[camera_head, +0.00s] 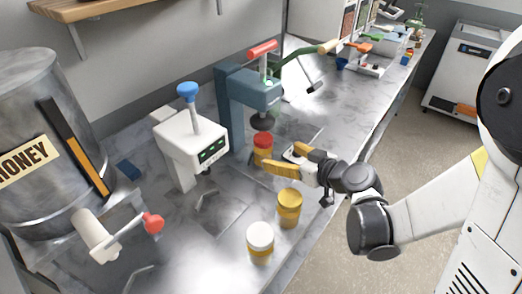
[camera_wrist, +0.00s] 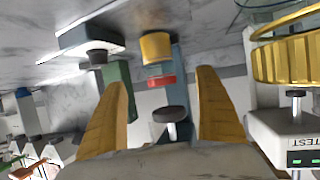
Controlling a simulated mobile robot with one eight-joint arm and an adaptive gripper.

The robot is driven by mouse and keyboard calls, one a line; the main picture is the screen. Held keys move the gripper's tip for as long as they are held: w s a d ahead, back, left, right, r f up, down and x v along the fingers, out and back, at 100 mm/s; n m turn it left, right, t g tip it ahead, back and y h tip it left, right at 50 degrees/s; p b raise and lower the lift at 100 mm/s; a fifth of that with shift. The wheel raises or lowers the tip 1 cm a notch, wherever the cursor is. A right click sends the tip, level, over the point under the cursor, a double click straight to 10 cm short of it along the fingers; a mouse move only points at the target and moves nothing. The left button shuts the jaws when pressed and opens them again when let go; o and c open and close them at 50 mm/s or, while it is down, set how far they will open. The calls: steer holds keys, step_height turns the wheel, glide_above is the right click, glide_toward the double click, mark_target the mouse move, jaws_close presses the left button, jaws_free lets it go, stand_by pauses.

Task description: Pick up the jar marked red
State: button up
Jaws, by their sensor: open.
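The red-lidded jar (camera_head: 263,142) has an amber body and stands upright on the bench, under the dark round pad of the teal press (camera_head: 234,105). My gripper (camera_head: 282,161) is open, on the near right side of this jar, with its yellow fingers pointing toward it. In the wrist view, which looks upside down, the red-lidded jar (camera_wrist: 156,47) shows ahead, between the lines of my open fingers (camera_wrist: 161,78). A gap seems to remain between fingers and jar; contact cannot be told.
A yellow-lidded jar (camera_head: 288,207) and a white-lidded jar (camera_head: 260,242) stand nearer on the bench. A white device with a blue-knobbed lever (camera_head: 190,140) stands left of the press. A large honey tank (camera_head: 35,150) is at far left. The bench's right edge is close to my arm.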

mark_target(269, 151)
steer(key=b+x, duration=0.1)
steer(key=x, duration=0.3)
steer(key=shift+w+f, duration=0.2)
steer(key=shift+w, duration=0.05)
steer(key=b+x, duration=0.2)
steer(key=x, duration=0.3)
steer(key=shift+w+a, duration=0.3)
steer(key=shift+w, duration=0.05)
steer(key=shift+r, duration=0.1)
steer(key=c, duration=1.5)
